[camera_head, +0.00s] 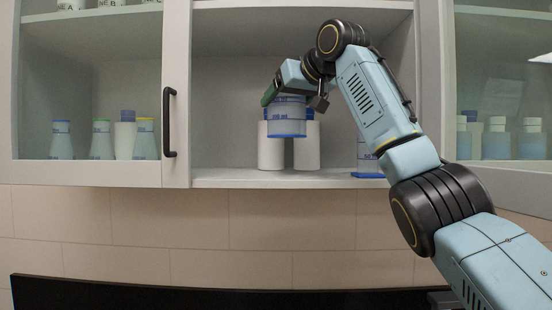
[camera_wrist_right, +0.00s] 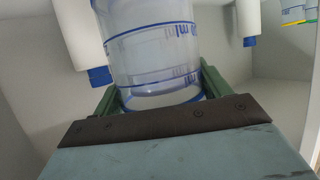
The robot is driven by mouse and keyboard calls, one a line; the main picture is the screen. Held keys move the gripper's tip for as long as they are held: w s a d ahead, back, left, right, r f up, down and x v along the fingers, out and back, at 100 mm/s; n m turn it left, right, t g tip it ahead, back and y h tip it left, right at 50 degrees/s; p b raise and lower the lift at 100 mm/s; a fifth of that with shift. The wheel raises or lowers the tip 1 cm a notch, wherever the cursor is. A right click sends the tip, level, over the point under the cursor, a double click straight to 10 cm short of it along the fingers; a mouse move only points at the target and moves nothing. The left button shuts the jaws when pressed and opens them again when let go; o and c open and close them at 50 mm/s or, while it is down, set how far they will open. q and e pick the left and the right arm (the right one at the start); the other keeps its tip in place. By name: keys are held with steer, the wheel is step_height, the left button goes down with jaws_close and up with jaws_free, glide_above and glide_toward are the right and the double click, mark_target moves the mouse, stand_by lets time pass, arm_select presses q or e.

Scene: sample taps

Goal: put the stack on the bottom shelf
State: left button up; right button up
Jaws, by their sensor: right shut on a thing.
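The stack (camera_head: 286,118) is a clear, blue-marked beaker shape with a blue rim at its lower end; I cannot tell how many pieces it has. It also shows large in the right wrist view (camera_wrist_right: 155,50). My right gripper (camera_head: 293,98) is shut on its upper part, with green fingers on either side. My left gripper is not in view.
Two white bottles (camera_head: 270,152) with blue caps stand behind the stack. A blue-based clear vessel (camera_head: 369,158) stands at the shelf's right, partly behind my arm. The shelf's left part is clear. A door with a black handle (camera_head: 169,122) borders the opening at left.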

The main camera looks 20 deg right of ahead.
mark_target(286, 137)
step_height(286, 137, down, 5)
steer(key=shift+w+r+b, duration=0.1)
steer(key=shift+b, duration=0.4)
step_height(286, 137, down, 3)
steer(key=shift+a+r+b, duration=0.1)
steer(key=shift+r+b, duration=0.1)
steer(key=shift+b, duration=0.1)
steer(key=shift+f, duration=0.5)
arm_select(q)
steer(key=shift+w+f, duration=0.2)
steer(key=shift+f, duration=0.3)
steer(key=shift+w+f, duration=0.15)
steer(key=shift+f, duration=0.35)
arm_select(e)
steer(key=shift+r, duration=0.1)
steer(key=shift+f, duration=0.2)
steer(key=o, duration=1)
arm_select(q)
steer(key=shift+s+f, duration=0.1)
